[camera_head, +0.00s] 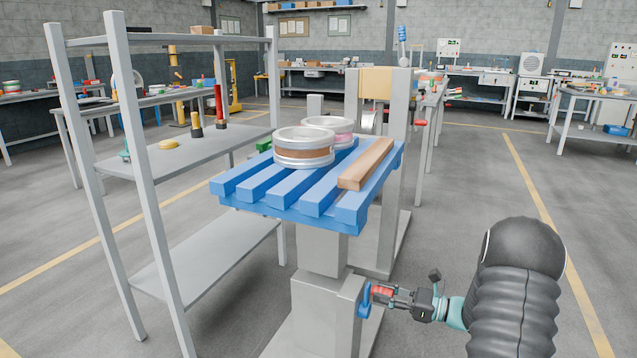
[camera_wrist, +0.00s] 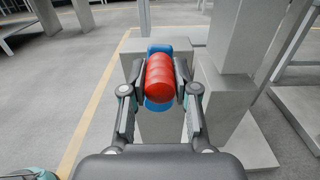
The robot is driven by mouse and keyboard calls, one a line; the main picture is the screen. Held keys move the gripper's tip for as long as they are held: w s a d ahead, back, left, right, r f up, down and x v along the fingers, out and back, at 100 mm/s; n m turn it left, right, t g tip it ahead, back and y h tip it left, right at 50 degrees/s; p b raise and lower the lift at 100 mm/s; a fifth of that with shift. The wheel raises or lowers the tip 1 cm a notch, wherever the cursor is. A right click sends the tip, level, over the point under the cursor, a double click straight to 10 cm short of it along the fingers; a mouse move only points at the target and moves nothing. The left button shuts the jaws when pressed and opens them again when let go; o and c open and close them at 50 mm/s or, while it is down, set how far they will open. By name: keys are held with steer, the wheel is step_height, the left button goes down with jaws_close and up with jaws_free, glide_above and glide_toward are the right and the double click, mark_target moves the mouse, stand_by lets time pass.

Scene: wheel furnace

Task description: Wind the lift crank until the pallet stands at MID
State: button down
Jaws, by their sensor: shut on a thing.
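The lift crank has a blue arm (camera_head: 365,301) and a red handle (camera_head: 382,291); it sits on the side of the grey lift column (camera_head: 318,295). My gripper (camera_head: 388,293) is shut on the red handle. In the wrist view the handle (camera_wrist: 160,80) lies between both fingers, with the blue crank arm (camera_wrist: 158,104) behind it. The blue slatted pallet (camera_head: 262,190) stands level on top of the column. It carries two silver wheels (camera_head: 303,158) with brown and pink bands, and a wooden block (camera_head: 366,164). No MID mark can be made out.
A grey shelf rack (camera_head: 190,158) stands close on the left of the pallet, with small tools on it. A grey post (camera_head: 396,125) with a base rises behind the column. Open floor (camera_head: 480,185) lies to the right.

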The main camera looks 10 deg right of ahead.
steer(key=shift+w+d+f, duration=0.3)
steer(key=shift+w+d, duration=0.1)
steer(key=shift+w, duration=0.2)
steer(key=shift+w+d+f, duration=0.3)
steer(key=shift+w+d, duration=0.1)
steer(key=shift+w, duration=0.15)
steer(key=shift+w+d+f+b, duration=0.4)
steer(key=shift+w+f+b, duration=0.15)
steer(key=shift+f, duration=0.2)
steer(key=shift+w+d+f+b, duration=0.45)
steer(key=shift+w+f, duration=0.15)
steer(key=shift+f, duration=0.15)
steer(key=shift+f, duration=0.1)
steer(key=f, duration=0.1)
steer(key=f+b, duration=0.2)
steer(key=f, duration=0.1)
steer(key=shift+w+d, duration=0.15)
steer(key=shift+w, duration=0.15)
steer(key=shift+r, duration=0.1)
